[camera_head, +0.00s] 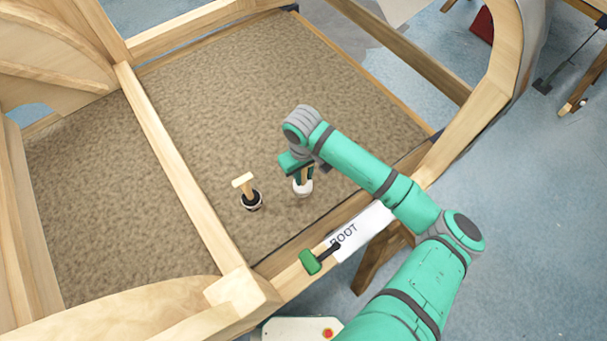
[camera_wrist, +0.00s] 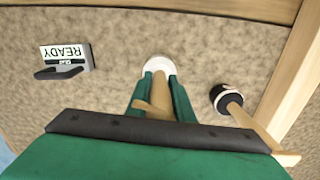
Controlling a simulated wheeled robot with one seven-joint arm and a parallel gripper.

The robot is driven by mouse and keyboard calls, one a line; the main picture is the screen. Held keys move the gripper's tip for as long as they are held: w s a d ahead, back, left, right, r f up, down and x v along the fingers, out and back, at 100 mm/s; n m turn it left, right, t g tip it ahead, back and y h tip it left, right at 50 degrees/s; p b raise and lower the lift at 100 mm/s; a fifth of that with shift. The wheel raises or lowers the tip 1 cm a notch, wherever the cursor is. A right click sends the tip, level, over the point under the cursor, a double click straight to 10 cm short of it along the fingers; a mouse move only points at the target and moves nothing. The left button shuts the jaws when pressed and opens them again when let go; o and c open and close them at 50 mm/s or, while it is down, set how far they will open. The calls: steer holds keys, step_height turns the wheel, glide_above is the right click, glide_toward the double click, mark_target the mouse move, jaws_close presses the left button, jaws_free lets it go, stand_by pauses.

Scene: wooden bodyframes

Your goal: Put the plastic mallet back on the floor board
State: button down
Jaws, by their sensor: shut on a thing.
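The plastic mallet, with a white head (camera_head: 303,189) and a pale wooden handle, is upright with its head down. My gripper (camera_head: 304,174) is shut on its handle. In the wrist view the white head (camera_wrist: 158,63) shows beyond my green fingers (camera_wrist: 159,83), with the handle between them. The floor board (camera_head: 205,110) is a brown, carpet-like panel inside the wooden frame, and the mallet is over its front part. I cannot tell whether the head touches the board.
A second mallet (camera_head: 250,199), with a black and white head and wooden handle, stands left of my gripper on the board. A green-handled tool (camera_head: 312,261) lies on the front beam by a BOOT label (camera_head: 350,238). A READY sign (camera_wrist: 65,54) is left in the wrist view.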

steer(key=shift+f, duration=0.15)
steer(key=c, duration=1.6)
jaws_free()
steer(key=shift+o, duration=0.2)
step_height(320, 180, up, 12)
steer(key=shift+w+r, duration=0.1)
steer(key=shift+r, duration=0.1)
steer(key=shift+a, duration=0.15)
